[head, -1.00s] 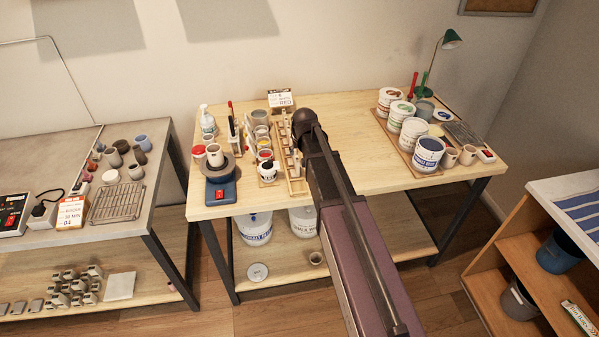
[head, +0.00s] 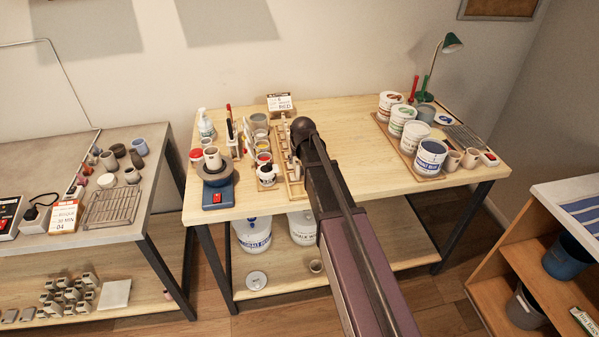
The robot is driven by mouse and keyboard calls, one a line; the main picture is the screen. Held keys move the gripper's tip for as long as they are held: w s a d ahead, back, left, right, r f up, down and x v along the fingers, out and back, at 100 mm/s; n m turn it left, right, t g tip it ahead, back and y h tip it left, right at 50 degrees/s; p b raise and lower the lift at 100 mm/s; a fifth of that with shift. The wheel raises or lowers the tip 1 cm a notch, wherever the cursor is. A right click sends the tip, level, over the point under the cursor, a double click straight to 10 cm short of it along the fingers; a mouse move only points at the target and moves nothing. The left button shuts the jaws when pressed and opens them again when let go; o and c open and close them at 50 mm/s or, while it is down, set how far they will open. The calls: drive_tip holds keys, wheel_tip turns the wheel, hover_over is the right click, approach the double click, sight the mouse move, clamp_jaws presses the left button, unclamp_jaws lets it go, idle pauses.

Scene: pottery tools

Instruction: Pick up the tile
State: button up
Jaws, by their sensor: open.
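It is unclear which thing is the tile. A pale flat square slab (head: 115,294) lies on the lower shelf of the left table. Small tile-like pieces stand in a wooden rack (head: 296,188) on the middle table, partly hidden behind my arm. My arm reaches from the bottom of the head view up over this table, next to the rack. Its dark rounded joint covers part of the rack. The fingers of my gripper do not show.
The middle table (head: 350,115) holds a blue-based turntable (head: 218,194), jars and cups left of the rack. Glaze buckets (head: 431,157) stand on a board at the right. The table is bare between my arm and that board. Small blocks (head: 68,295) crowd the left shelf.

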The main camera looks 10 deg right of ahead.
sight(297, 163)
drive_tip(key=b+x, duration=0.3)
drive_tip(key=shift+a+f, duration=0.25)
drive_tip(key=shift+f, duration=0.05)
drive_tip(key=shift+b+x, duration=0.85)
drive_tip(key=shift+b, duration=0.1)
drive_tip(key=shift+r, duration=0.1)
clamp_jaws()
